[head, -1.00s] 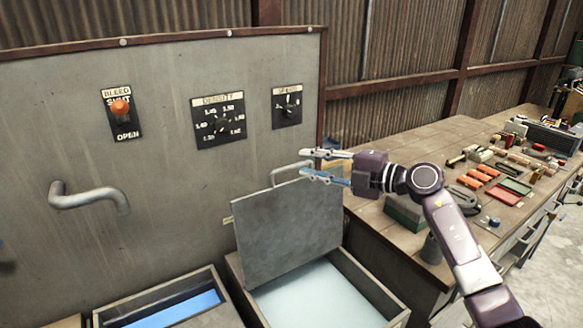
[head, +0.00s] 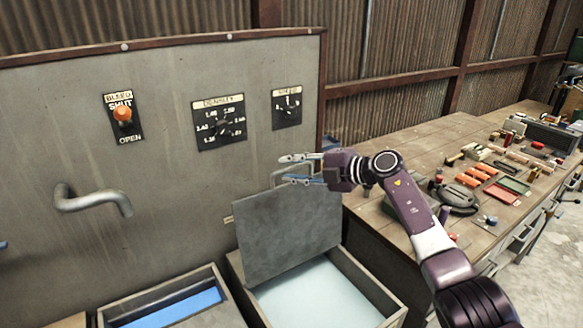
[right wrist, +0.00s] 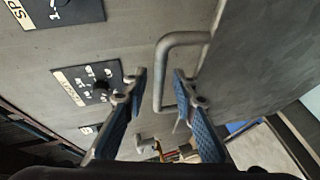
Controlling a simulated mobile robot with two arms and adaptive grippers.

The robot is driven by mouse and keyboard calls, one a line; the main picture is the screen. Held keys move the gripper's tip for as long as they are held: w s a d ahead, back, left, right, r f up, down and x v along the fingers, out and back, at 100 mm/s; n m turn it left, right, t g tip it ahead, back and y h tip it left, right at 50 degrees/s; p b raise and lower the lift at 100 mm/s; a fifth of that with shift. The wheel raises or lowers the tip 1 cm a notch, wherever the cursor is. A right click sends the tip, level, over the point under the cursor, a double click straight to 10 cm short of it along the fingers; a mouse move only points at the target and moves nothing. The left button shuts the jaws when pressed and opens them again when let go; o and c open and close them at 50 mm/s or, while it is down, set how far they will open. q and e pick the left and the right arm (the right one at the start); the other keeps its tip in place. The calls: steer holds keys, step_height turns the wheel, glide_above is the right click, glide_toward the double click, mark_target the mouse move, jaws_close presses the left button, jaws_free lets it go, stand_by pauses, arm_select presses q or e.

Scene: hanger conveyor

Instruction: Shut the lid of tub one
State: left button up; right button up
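The grey lid (head: 288,230) stands raised, leaning back over the right-hand tub (head: 372,282), which holds pale liquid. I cannot read a number on the tub. The lid's bent bar handle (right wrist: 182,40) is at its top edge, partly hidden by my fingers in the head view. My right gripper (head: 287,169) is open at the handle. In the right wrist view, part of the handle shows between the two spread fingertips (right wrist: 157,78); contact cannot be made out. Only a small blue piece, probably my left gripper (head: 3,245), shows at the left edge.
A second tub (head: 215,318) with blue liquid is open to the left. Behind stands a grey panel (head: 60,130) with an orange-knobbed lever (head: 122,115), dials and a bent pipe (head: 92,203). A cluttered workbench (head: 385,150) fills the right side.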

steer(key=shift+c, duration=0.5)
jaws_close()
steer(key=shift+s, duration=0.1)
steer(key=shift+s+d+f, duration=0.1)
steer(key=shift+s+d, duration=0.2)
steer(key=shift+s, duration=0.05)
steer(key=s+d+f+n+t+y+b, duration=0.1)
steer(key=s+d+f+y+b, duration=0.1)
steer(key=s+d+b, duration=0.3)
steer(key=s+d+f+n+t+y+b, duration=0.2)
steer(key=s+d+y+b, duration=0.1)
steer(key=s+d+b, duration=0.3)
steer(key=s+b, duration=0.2)
steer(key=s, duration=0.2)
steer(key=shift+s+d+f+y, duration=0.15)
steer(key=shift+s+d+y, duration=0.05)
steer(key=shift+s+y, duration=0.15)
